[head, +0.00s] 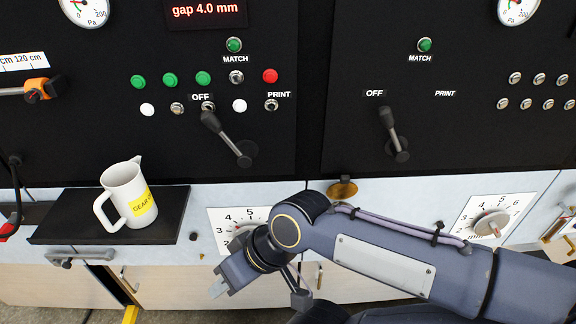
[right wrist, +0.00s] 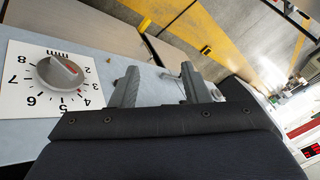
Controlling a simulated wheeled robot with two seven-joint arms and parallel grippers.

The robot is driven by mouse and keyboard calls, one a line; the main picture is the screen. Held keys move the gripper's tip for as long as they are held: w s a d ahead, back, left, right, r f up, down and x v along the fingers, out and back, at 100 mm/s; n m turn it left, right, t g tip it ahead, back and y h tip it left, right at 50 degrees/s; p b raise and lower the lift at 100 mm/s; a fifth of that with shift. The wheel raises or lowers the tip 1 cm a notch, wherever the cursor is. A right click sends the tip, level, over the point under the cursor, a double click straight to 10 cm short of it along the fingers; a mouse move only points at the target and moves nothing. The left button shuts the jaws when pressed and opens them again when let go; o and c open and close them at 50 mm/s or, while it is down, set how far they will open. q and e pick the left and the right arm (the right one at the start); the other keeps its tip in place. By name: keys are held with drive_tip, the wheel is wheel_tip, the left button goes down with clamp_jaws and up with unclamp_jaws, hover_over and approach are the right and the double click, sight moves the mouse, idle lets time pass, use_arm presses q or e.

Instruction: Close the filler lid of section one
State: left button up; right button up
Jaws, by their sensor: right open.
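A brass, oval, lid-like disc (head: 341,188) sits on the pale ledge below the black panel, just above my right forearm in the head view. I cannot tell for sure whether it is the filler lid, or whether it is open or shut. My right gripper (head: 218,287) is low over the front of the ledge, left of the disc and apart from it. In the right wrist view its two fingers (right wrist: 160,88) stand apart with nothing between them. My left gripper is not in view.
A white jug labelled gear oil (head: 126,196) stands on a black tray (head: 172,215) at the left. A dial with a grey knob (right wrist: 60,72) is beside my right gripper, partly hidden by my arm in the head view. Another dial (head: 490,222) is at the right. Levers (head: 228,140) jut from the panel.

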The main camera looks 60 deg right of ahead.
drive_tip(key=w+d+r+m+h+p, duration=0.25)
drive_tip(key=d+r, duration=0.25)
drive_tip(key=d, duration=0.6)
drive_tip(key=m+g+h+p, duration=0.3)
drive_tip(key=m+h+p, duration=0.1)
drive_tip(key=m+h, duration=0.15)
approach(345, 175)
drive_tip(key=d+f, duration=0.1)
drive_tip(key=shift+m+y, duration=0.3)
drive_tip(key=x, duration=0.7)
drive_tip(key=shift+w+d+f, duration=0.1)
drive_tip(key=shift+w+f, duration=0.05)
drive_tip(key=shift+f, duration=0.15)
clamp_jaws()
